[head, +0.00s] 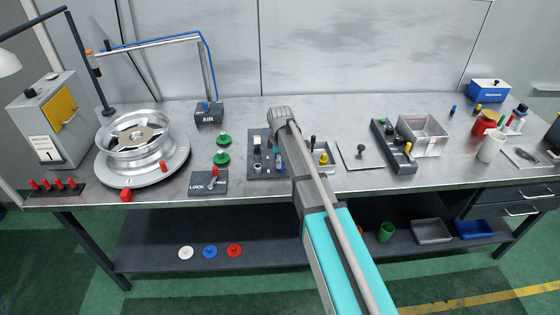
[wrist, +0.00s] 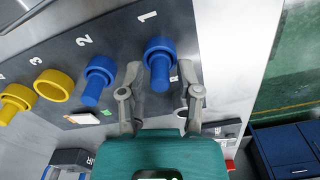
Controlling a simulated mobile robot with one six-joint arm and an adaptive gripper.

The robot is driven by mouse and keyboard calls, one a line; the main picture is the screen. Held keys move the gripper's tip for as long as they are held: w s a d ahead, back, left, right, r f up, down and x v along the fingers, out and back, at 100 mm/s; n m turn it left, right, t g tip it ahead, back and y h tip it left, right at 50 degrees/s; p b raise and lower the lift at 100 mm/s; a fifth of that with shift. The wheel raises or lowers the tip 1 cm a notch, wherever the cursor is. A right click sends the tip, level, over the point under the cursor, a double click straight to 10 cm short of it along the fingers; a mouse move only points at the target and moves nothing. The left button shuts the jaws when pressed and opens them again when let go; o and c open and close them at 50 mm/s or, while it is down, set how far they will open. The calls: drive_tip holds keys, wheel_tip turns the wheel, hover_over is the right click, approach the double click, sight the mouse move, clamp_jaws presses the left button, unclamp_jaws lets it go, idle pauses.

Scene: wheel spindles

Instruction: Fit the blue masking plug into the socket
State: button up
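In the wrist view, a blue plug (wrist: 159,62) with a wide collar and a narrower stem stands by the number 1 on a dark board (wrist: 120,45). A similar blue plug (wrist: 97,80) stands by the number 2. My gripper (wrist: 160,75) is open, one finger on each side of the plug at 1, with visible gaps between them. In the head view my gripper (head: 282,113) is over the bench, and my arm hides part of what lies below it. I cannot tell which piece is the socket.
A yellow ring-shaped piece (wrist: 54,85) and a yellow plug (wrist: 15,100) stand farther along the board. On the bench (head: 228,112) are a silver wheel (head: 112,150) at left, a lock panel (head: 208,183) and a metal tray (head: 424,135) at right.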

drive_tip(key=shift+r, duration=0.1)
idle(0.4)
wheel_tip(320, 180, up, 12)
drive_tip(key=p, duration=1.2)
drive_tip(key=shift+r, duration=0.1)
idle(0.6)
drive_tip(key=s+d+m, duration=0.5)
drive_tip(key=s+m, duration=0.2)
drive_tip(key=s, duration=0.5)
drive_tip(key=s+d+m, duration=0.6)
drive_tip(key=s+m, duration=0.2)
drive_tip(key=s, duration=0.4)
drive_tip(key=shift+s+d, duration=0.15)
drive_tip(key=shift+s, duration=0.2)
